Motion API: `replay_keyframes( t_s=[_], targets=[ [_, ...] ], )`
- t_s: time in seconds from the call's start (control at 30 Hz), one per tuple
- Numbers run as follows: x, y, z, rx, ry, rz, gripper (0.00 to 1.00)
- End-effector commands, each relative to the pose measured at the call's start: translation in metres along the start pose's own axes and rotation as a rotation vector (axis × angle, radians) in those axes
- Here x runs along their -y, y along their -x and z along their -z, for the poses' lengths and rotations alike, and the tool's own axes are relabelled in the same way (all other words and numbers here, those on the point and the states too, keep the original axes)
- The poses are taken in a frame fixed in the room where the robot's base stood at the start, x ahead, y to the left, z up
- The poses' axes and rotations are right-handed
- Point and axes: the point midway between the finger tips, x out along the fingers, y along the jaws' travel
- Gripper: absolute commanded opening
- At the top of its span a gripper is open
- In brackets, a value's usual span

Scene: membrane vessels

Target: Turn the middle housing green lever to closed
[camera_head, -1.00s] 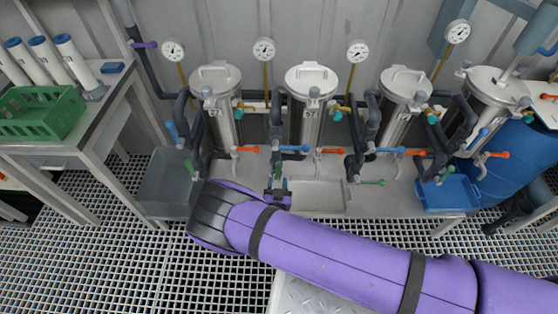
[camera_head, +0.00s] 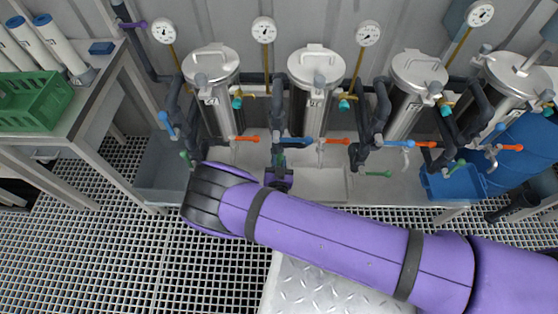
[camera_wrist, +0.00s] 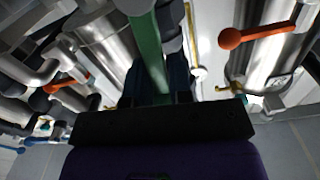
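Upright steel housings stand in a row, and one near the middle (camera_head: 314,75) has a green lever below it (camera_head: 279,159). In the wrist view this green lever (camera_wrist: 148,50) runs from the top centre down between the two dark fingers. My gripper (camera_head: 279,172) is at the lever in the head view, below a blue lever (camera_head: 295,141). Its fingers also show in the wrist view (camera_wrist: 157,82), one on each side of the lever and close to it. Whether they press on the lever is hard to tell. The lever's lower end is hidden by the gripper.
Orange levers (camera_head: 333,141) stick out beside the gripper; one is close at upper right in the wrist view (camera_wrist: 257,34). Dark pipes (camera_head: 361,110) stand between the housings. Other green levers (camera_head: 375,174) sit to the right. A bench with a green crate (camera_head: 60,118) is at left.

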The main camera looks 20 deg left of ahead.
Motion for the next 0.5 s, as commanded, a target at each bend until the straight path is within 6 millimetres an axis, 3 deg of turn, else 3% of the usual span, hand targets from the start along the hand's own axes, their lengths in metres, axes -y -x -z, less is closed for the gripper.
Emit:
replay_keyframes(
  t_s=[0.03, 0.07, 0.5],
  targets=[
    [0.0000, -0.0001, 0.0001, 0.000, 0.000, 0.000, 0.07],
    [0.0001, -0.0001, 0.0001, 0.000, 0.000, 0.000, 0.00],
    [-0.0029, -0.0011, 0.0016, -0.004, -0.036, -0.002, 0.00]
  ],
)
